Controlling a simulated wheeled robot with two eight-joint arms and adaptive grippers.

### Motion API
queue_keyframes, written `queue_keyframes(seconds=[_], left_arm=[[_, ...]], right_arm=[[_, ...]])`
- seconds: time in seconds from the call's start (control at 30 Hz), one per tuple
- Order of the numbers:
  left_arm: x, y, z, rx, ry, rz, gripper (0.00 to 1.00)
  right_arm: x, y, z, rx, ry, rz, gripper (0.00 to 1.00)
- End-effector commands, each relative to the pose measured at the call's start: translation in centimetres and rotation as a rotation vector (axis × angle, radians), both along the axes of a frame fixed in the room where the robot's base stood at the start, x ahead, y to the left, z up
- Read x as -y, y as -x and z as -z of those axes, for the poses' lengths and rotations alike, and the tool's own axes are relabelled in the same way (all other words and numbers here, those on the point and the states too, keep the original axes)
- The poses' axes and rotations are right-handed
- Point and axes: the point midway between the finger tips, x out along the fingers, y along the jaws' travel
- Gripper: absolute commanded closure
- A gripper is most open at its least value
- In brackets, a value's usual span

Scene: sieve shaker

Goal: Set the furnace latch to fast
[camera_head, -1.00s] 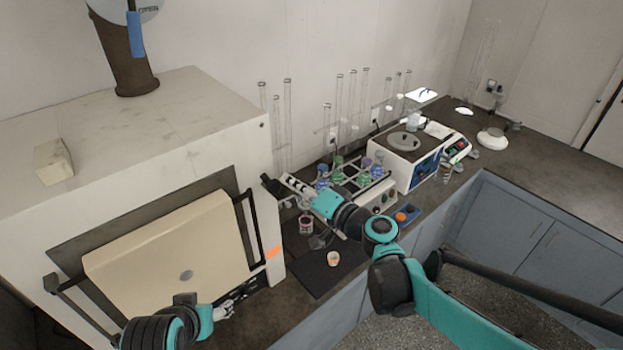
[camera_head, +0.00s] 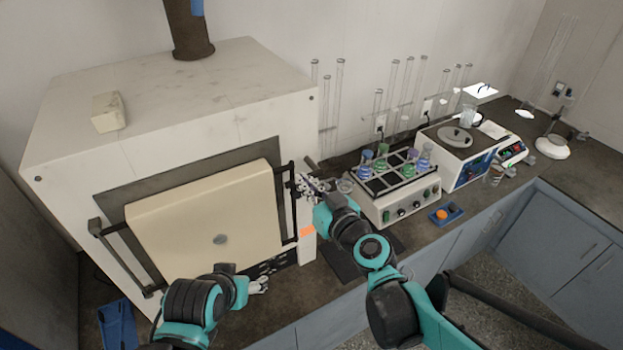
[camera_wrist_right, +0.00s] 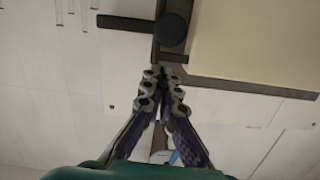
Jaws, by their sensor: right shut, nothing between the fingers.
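The white furnace (camera_head: 215,80) stands at the left in the head view, with its cream door (camera_head: 205,215) closed against the front. A dark latch lever (camera_head: 311,163) juts out beside the door's right-hand black bar (camera_head: 285,190). In the right wrist view the lever (camera_wrist_right: 125,22) is next to a round dark knob (camera_wrist_right: 173,30). My right gripper (camera_head: 303,180) is beside this bar, just below the lever. Its fingertips (camera_wrist_right: 161,72) are together and empty; contact with the bar is unclear. My left gripper (camera_head: 262,284) is low before the furnace; its fingers are too unclear to read.
A flask rack device (camera_head: 395,205) with colored flasks and a white balance-like unit (camera_head: 452,150) stand right of the furnace. A blue tray (camera_head: 445,214) lies on the counter. Tall glass tubes (camera_head: 338,95) stand behind. A pale block (camera_head: 108,111) rests on the furnace top.

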Motion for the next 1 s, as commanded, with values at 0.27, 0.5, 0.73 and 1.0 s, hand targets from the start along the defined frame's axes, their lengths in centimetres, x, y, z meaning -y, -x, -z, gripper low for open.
queue_keyframes(seconds=[0.27,0.5,0.73,1.0], left_arm=[[0.0,0.0,1.4,0.000,0.000,0.000,0.35],[0.0,0.0,1.9,0.000,0.000,0.000,0.35],[0.0,0.0,2.0,0.000,0.000,0.000,0.35],[0.0,0.0,2.0,0.000,0.000,0.000,0.35]], right_arm=[[-0.8,0.5,1.7,0.100,0.151,-0.002,1.00],[-1.0,0.6,2.3,0.145,0.219,-0.001,1.00],[-1.0,0.7,2.4,0.159,0.240,0.000,1.00],[-1.0,0.7,2.4,0.159,0.241,-0.001,1.00]])
